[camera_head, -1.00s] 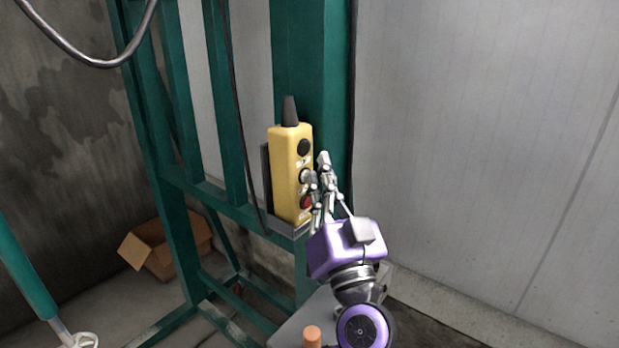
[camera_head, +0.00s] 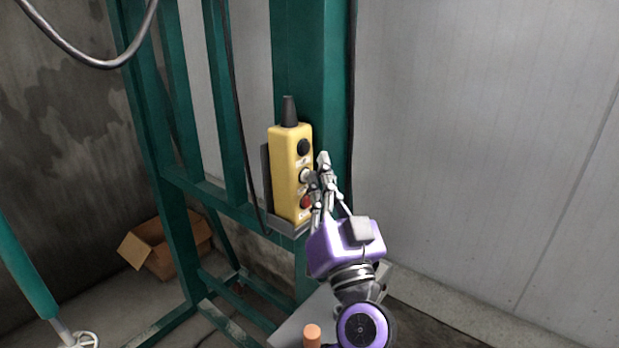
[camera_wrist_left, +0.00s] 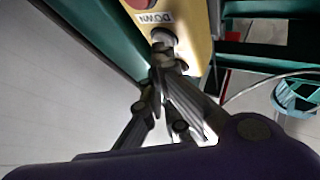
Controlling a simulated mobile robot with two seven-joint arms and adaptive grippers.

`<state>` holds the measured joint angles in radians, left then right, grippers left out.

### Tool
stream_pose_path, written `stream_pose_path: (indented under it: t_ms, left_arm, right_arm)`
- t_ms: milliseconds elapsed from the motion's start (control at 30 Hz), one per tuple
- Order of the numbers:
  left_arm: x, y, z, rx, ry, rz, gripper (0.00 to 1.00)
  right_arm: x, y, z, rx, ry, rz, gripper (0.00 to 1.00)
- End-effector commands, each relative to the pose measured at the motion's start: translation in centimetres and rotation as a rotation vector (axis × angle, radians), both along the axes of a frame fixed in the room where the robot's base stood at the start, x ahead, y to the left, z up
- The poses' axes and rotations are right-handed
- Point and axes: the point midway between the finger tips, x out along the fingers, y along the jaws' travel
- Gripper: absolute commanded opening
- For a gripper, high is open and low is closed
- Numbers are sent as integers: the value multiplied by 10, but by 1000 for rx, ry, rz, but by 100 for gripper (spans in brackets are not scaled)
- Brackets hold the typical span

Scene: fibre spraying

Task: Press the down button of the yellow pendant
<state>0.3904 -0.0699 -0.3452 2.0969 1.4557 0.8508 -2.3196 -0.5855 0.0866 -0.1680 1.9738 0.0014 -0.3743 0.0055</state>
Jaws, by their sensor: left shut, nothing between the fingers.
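The yellow pendant (camera_head: 283,183) stands upright in a holder on a green post. Its face carries a black button (camera_head: 303,147) at the top, a pale button (camera_head: 304,175) in the middle and a red button (camera_head: 306,202) below. In the left wrist view the label DOWN (camera_wrist_left: 153,18) sits between the red button (camera_wrist_left: 136,3) and the pale button (camera_wrist_left: 162,36). My left gripper (camera_head: 317,174) is shut and empty, its fingertips right at the pale button. In the wrist view the fingertips (camera_wrist_left: 163,55) partly cover that button; contact is hard to tell. My right gripper is not visible.
The green post (camera_head: 323,80) and frame stand behind and left of the pendant. A dark cable (camera_head: 233,100) hangs beside it. A grey wall (camera_head: 480,150) fills the right. An open cardboard box (camera_head: 165,247) lies on the floor at the left.

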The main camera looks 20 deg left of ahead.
Motion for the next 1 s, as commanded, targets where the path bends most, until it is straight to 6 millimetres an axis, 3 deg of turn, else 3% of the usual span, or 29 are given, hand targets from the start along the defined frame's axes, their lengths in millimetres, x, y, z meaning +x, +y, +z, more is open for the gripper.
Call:
stream_pose_path:
  t_ms: [333,667,1000]
  left_arm:
    - [-6,-16,1,-2,-1,0,0]
    - [-6,-18,0,-1,0,0,0]
    - [-17,-47,2,-1,-2,-1,0]
  right_arm:
    - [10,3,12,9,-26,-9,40]
    - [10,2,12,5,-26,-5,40]
    - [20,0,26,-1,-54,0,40]
